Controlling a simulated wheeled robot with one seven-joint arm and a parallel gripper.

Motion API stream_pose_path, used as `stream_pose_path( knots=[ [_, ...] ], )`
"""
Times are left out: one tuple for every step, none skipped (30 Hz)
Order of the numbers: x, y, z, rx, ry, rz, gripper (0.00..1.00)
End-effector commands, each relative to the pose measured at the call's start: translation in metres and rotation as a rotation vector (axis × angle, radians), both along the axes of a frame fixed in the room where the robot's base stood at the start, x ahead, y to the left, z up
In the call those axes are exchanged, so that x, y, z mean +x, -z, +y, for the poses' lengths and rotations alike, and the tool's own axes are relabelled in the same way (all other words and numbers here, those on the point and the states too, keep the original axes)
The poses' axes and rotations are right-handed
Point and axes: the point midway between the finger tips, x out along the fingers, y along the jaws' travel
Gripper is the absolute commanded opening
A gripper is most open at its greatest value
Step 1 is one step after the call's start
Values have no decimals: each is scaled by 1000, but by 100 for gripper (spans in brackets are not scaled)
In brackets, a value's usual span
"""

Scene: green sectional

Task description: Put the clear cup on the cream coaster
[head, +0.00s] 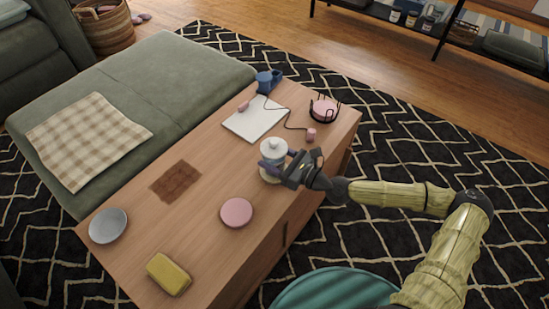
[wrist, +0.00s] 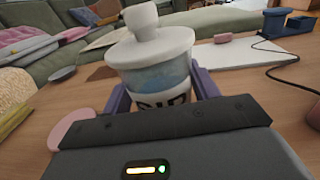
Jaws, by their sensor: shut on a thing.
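The clear cup (head: 273,148), with a white knobbed lid, stands upright at the table's right-hand side in the head view. In the wrist view the cup (wrist: 153,72) has a see-through bluish band above a white label with dark letters. My gripper (head: 274,165) is shut on it, with a purple finger on each side of the cup (wrist: 162,97). A cream rim, seemingly the cream coaster (head: 266,178), shows just under the cup. The cup's base is hidden by my gripper, so I cannot tell whether it touches the coaster.
A pink coaster (head: 236,212), a brown mat (head: 175,181), a grey bowl (head: 108,226) and a yellow block (head: 169,274) lie on the wooden table (head: 205,232). A white pad (head: 255,119), a blue holder (head: 269,80) and a black rack (head: 325,109) stand farther back.

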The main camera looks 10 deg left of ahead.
Motion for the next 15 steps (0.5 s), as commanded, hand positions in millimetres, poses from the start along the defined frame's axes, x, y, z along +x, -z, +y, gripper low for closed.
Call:
stream_pose_path(
  knots=[
    [0,0,0,1,0,-1,32],
    [0,0,0,1,0,0,32],
    [0,2,0,1,0,0,32],
    [0,3,0,1,0,0,32],
    [0,4,0,1,0,0,32],
    [0,3,0,0,0,0,68],
    [0,2,0,0,0,0,74],
    [0,2,0,0,0,0,80],
    [0,2,0,0,0,0,82],
    [0,2,0,0,0,0,82],
    [0,2,0,0,0,0,82],
    [0,2,0,0,0,0,82],
    [0,2,0,0,0,0,82],
    [0,2,0,0,0,0,82],
    [0,2,0,0,0,0,82]
  ],
)
